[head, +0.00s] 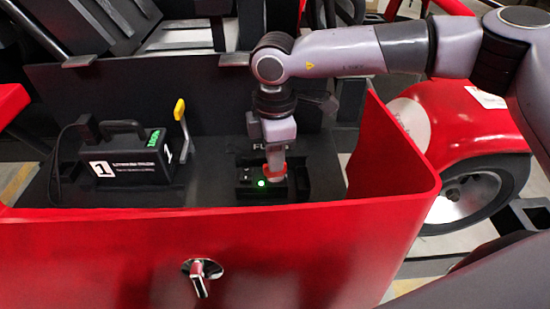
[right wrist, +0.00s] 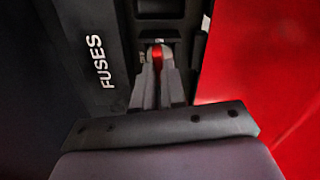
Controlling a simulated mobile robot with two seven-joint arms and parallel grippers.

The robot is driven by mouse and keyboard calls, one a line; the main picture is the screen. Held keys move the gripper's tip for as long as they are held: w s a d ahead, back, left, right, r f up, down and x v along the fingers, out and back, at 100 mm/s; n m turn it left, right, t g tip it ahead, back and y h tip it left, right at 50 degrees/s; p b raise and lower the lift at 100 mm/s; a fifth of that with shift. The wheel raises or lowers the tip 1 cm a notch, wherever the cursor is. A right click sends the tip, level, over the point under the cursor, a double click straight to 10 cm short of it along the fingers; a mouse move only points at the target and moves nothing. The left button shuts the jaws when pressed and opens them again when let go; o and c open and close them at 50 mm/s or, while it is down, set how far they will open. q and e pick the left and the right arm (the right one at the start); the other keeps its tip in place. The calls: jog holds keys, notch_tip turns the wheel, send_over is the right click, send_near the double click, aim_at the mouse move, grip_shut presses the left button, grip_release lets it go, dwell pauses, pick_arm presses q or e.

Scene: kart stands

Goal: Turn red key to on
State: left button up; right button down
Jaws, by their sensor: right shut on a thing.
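The red key (right wrist: 157,57) shows between the fingertips of my right gripper (right wrist: 156,70) in the right wrist view. In the head view my right gripper (head: 275,178) points down at a black switch box (head: 246,190), and the key is mostly hidden by the fingers. The gripper is shut on the red key. A green light (head: 262,183) glows on the box beside the fingertips. The key's exact angle is hard to tell. My left gripper is not in view.
A black battery case (head: 128,170) marked 1 stands at the left of the bay, with a yellow-tipped lever (head: 180,112) next to it. A red panel (head: 120,255) with a silver latch (head: 202,272) closes the front. A red panel also borders the wrist view's right side.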

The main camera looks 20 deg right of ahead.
jog(key=shift+m+b, duration=0.4)
jog(key=shift+m, duration=0.6)
jog(key=c, duration=1.1)
grip_release()
notch_tip(320, 180, up, 7)
jog(key=shift+r+b, duration=0.1)
jog(key=shift+b, duration=0.35)
